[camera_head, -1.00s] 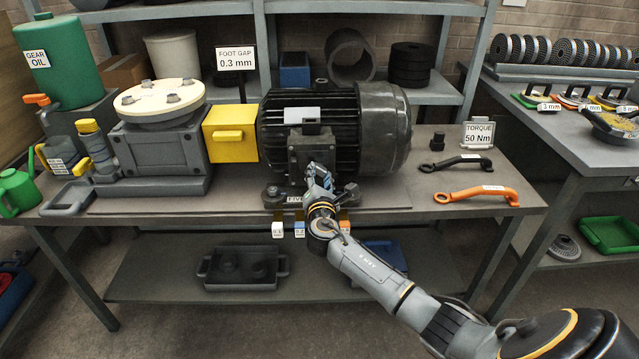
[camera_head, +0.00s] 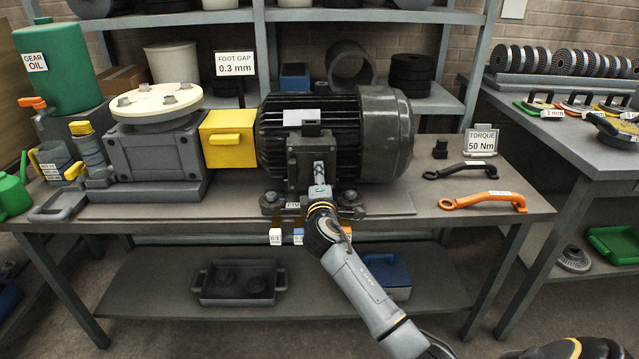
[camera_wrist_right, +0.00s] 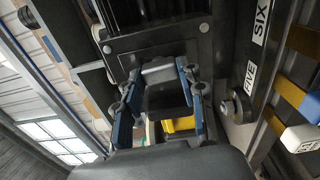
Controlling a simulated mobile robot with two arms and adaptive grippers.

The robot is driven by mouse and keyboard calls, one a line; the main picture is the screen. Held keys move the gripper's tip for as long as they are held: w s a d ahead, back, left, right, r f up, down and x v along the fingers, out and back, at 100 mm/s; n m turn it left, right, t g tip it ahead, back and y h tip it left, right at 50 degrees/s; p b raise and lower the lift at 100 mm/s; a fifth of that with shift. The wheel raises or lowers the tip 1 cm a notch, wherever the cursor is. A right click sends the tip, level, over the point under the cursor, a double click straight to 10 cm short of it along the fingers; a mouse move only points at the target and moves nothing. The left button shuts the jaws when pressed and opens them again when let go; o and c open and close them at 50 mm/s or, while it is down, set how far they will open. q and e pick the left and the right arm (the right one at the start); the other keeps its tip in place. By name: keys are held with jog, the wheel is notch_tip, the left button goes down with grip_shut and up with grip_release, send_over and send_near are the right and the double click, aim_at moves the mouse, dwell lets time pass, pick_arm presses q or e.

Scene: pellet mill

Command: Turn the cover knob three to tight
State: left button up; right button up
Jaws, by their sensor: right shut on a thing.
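The black finned motor (camera_head: 385,140) stands on the bench, with a dark box (camera_head: 300,158) on its front. My right gripper (camera_head: 319,172) is at the front of this box. In the right wrist view its two blue-edged fingers (camera_wrist_right: 160,75) are closed on both sides of a dark blocky piece (camera_wrist_right: 165,100) on the box. I read no number on this piece, so I cannot tell whether it is cover knob three. The fingers and wrist hide part of it. My left gripper is not in view.
Labels FIVE and SIX (camera_wrist_right: 262,20) show by the motor's feet. A yellow box (camera_head: 228,138) joins the motor's left to a grey gearbox (camera_head: 155,160). A black wrench (camera_head: 460,168) and an orange wrench (camera_head: 483,200) lie at right, by a TORQUE 50 Nm sign (camera_head: 481,140).

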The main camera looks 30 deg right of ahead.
jog(key=shift+m, duration=0.6)
jog(key=o, duration=1.2)
jog(key=shift+c, duration=0.2)
jog(key=v, duration=1.2)
jog(key=shift+f, duration=0.1)
